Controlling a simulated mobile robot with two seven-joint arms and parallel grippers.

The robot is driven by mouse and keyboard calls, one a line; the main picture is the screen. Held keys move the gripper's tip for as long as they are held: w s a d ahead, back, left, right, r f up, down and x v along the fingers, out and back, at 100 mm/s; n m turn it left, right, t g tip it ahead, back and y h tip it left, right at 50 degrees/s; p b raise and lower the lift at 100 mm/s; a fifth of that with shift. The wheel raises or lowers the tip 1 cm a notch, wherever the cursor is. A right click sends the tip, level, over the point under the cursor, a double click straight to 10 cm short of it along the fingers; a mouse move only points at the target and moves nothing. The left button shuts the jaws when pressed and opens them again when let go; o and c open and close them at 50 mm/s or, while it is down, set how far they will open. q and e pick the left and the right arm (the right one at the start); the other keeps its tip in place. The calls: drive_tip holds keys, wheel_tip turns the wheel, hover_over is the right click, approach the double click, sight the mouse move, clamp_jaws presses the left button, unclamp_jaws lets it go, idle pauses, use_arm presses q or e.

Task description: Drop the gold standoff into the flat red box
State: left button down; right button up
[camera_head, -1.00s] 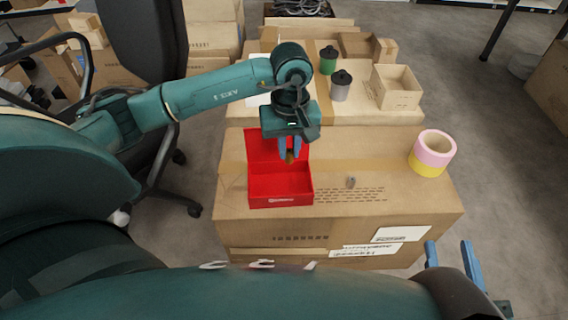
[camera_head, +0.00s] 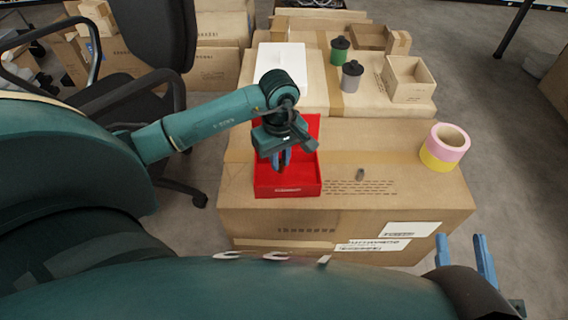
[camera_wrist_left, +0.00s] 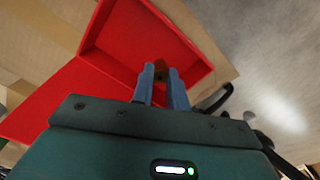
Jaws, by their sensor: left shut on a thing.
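The flat red box (camera_head: 290,187) stands on the front carton with its lid raised at the back. It also fills much of the left wrist view (camera_wrist_left: 118,42). My left gripper (camera_head: 281,163) points down over the box. In the left wrist view, its blue fingers (camera_wrist_left: 161,74) are shut on the gold standoff (camera_wrist_left: 161,68), a small dark golden piece at the fingertips. The standoff is hard to see in the head view. Its exact height over the box floor cannot be told. My right gripper (camera_head: 466,262) is open and empty at the lower right.
A small grey piece (camera_head: 360,174) lies on the carton right of the box. A pink and yellow tape roll (camera_head: 444,148) stands further right. Behind are a green canister (camera_head: 339,52), a grey canister (camera_head: 351,77) and an open cardboard box (camera_head: 410,90).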

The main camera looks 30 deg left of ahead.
use_arm(q)
drive_tip(key=shift+f, duration=0.15)
drive_tip(key=c, duration=1.3)
unclamp_jaws()
drive_tip(key=shift+r, duration=0.35)
wheel_tip(320, 180, up, 5)
drive_tip(key=shift+f+p, duration=0.15)
drive_tip(key=shift+p, duration=0.9)
wheel_tip(320, 180, up, 8)
drive_tip(key=p, duration=0.2)
use_arm(e)
drive_tip(key=shift+d+f+g+h, duration=0.1)
drive_tip(key=shift+d+g+h, duration=0.4)
drive_tip(key=shift+h, duration=0.1)
use_arm(q)
drive_tip(key=shift+f, duration=0.1)
